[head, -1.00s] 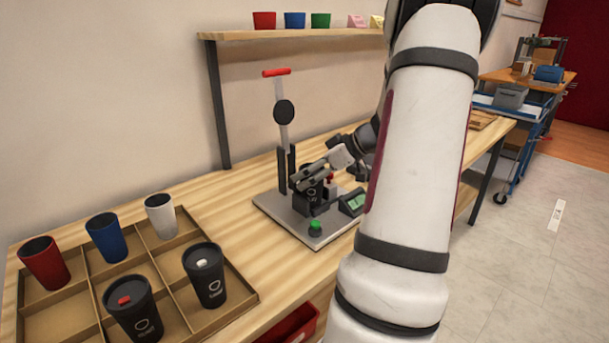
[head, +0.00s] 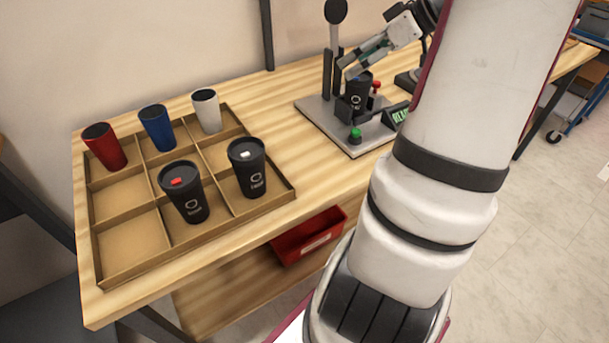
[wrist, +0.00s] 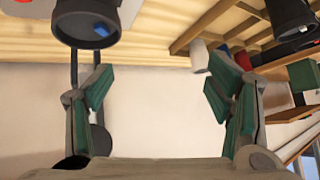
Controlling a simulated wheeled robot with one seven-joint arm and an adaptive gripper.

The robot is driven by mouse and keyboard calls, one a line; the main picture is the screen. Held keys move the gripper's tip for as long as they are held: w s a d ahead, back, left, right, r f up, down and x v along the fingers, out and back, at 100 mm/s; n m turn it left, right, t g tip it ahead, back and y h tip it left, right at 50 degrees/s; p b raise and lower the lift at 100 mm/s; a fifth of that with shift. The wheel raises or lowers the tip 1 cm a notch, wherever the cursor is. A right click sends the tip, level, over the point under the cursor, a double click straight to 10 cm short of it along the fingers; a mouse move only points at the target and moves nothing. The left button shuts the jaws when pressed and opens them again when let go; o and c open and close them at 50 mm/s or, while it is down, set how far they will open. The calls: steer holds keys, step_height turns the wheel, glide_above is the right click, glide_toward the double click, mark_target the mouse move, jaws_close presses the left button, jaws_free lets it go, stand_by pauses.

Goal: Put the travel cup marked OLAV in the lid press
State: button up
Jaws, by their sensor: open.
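A black travel cup (head: 357,92) with a ring mark stands upright in the lid press (head: 325,118). Its name is too small to read. It also shows at the top left of the wrist view (wrist: 88,22), with a blue piece on its lid. My gripper (head: 352,68) is open, just above and beside this cup, with nothing between its fingers in the wrist view (wrist: 160,85). Two more black cups, one with a red lid piece (head: 186,192) and one with a white lid piece (head: 247,168), stand in the divided tray (head: 135,270); their names are unreadable.
Red (head: 106,147), blue (head: 157,128) and white (head: 207,110) cups stand in the tray's back row. The press base carries a green button (head: 355,135) and a small display (head: 398,117). A red bin (head: 308,238) sits below the tabletop. Wood between tray and press is clear.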

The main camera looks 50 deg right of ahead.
steer(key=s+a+r+g, duration=0.1)
steer(key=a+r+g, duration=0.15)
steer(key=a, duration=1.05)
steer(key=a+r+g, duration=0.1)
steer(key=a+g, duration=0.2)
steer(key=a, duration=1)
steer(key=s+a+f+m+g+h, duration=0.1)
steer(key=s+a, duration=0.3)
steer(key=s, duration=0.3)
steer(key=s+a+f+m+h, duration=0.1)
steer(key=s+a+f+h, duration=0.1)
steer(key=s+a, duration=0.3)
steer(key=s, duration=0.3)
steer(key=shift+s+a+f+g, duration=0.15)
steer(key=shift+s+f+g, duration=0.1)
steer(key=shift+g, duration=0.1)
step_height(320, 180, up, 16)
steer(key=t+p, duration=0.2)
steer(key=p, duration=1.2)
steer(key=shift+t, duration=0.4)
